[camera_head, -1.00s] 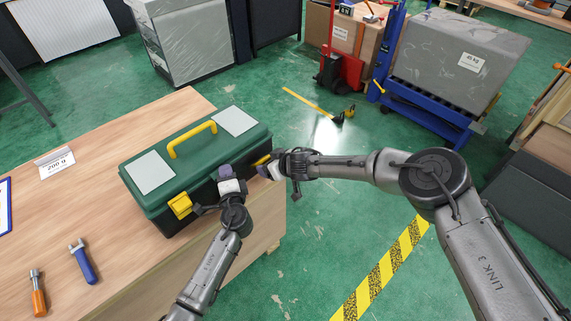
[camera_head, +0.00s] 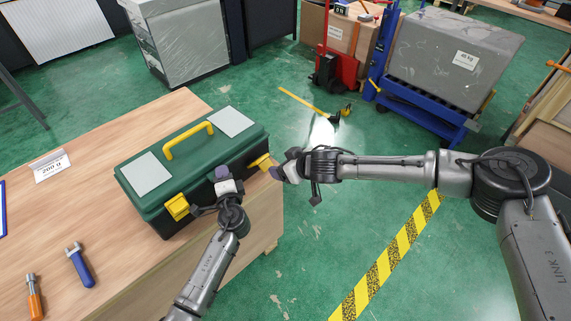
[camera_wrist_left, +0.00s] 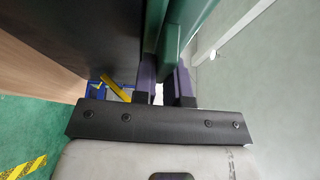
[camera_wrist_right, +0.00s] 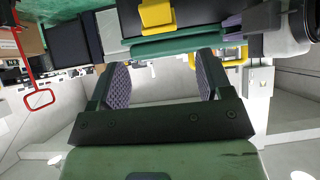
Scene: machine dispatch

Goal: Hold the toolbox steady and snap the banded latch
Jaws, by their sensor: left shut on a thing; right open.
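The green toolbox (camera_head: 150,208) with a dark lower body stands on the wooden table. It has a yellow handle, a yellow left latch (camera_head: 177,207) and a yellow right latch (camera_head: 261,161) on its front. I cannot make out a band on either latch. My left gripper (camera_head: 224,178) is shut on the toolbox's green front rim between the latches; the rim (camera_wrist_left: 172,45) shows between its purple pads in the left wrist view. My right gripper (camera_head: 280,170) is open and empty, just right of the right latch. A yellow latch (camera_wrist_right: 156,13) shows beyond its fingers in the right wrist view.
A blue-handled wrench (camera_head: 80,266), an orange-handled tool (camera_head: 34,298) and a "200 g" card (camera_head: 50,167) lie on the table (camera_head: 110,250) left of the toolbox. A blue lift (camera_head: 425,115) with a grey load stands behind.

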